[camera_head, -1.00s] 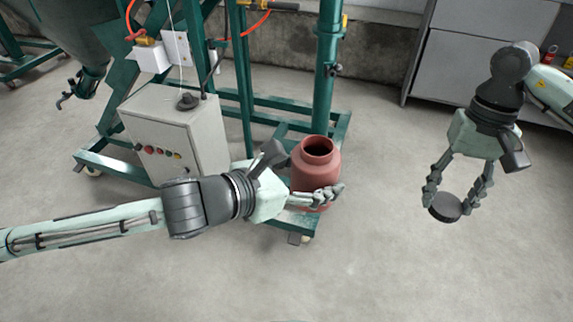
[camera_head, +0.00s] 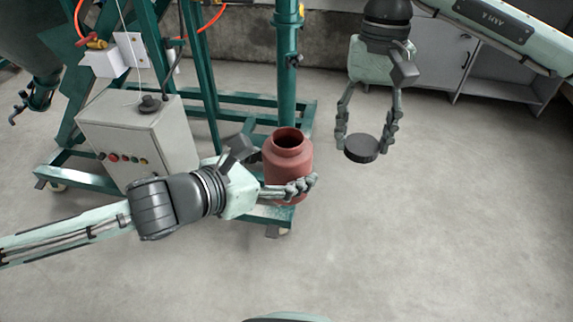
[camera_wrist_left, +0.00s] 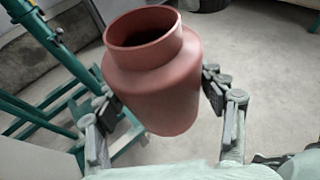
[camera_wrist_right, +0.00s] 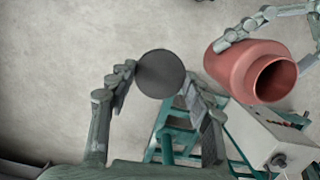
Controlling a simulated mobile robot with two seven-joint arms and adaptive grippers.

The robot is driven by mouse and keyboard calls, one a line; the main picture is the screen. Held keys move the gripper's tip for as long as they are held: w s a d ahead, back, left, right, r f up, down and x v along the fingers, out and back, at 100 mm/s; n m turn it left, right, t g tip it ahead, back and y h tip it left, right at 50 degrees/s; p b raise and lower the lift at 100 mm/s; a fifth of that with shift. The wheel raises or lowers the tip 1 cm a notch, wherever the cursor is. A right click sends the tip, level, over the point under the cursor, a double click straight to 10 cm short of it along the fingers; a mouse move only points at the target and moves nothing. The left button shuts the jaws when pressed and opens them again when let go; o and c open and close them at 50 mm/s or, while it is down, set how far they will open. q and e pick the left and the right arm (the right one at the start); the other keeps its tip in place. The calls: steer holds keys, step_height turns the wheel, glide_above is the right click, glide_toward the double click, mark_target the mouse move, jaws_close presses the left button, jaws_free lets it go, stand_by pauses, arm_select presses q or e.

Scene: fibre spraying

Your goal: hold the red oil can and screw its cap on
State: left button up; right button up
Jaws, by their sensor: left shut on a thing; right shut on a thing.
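The red oil can (camera_head: 288,160) is upright with its round mouth open. My left gripper (camera_head: 290,190) is shut around the can's body from the left. In the left wrist view the can (camera_wrist_left: 158,80) sits between both fingers. The dark round cap (camera_head: 361,149) is held flat between the fingers of my right gripper (camera_head: 366,140), to the right of the can and apart from it, at about the height of the can's mouth in the picture. The right wrist view shows the cap (camera_wrist_right: 160,74) between the fingertips, with the can (camera_wrist_right: 245,68) beside it. The cap's underside is hidden.
A green frame (camera_head: 288,75) stands behind the can. A grey control box (camera_head: 140,140) with coloured buttons is at the left. A grey cabinet (camera_head: 440,60) stands at the back right. The floor (camera_head: 430,230) at the right and front is clear.

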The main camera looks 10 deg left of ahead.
arm_select(q)
steer(key=shift+r, duration=0.1)
arm_select(e)
step_height(320, 180, up, 10)
steer(key=m, duration=0.1)
glide_above(287, 138)
steer(key=shift+w, duration=0.2)
steer(key=shift+d+f, duration=0.1)
steer(key=shift+f, duration=1.85)
steer(key=shift+f, duration=0.1)
steer(key=shift+f, duration=0.8)
steer(key=shift+f, duration=0.55)
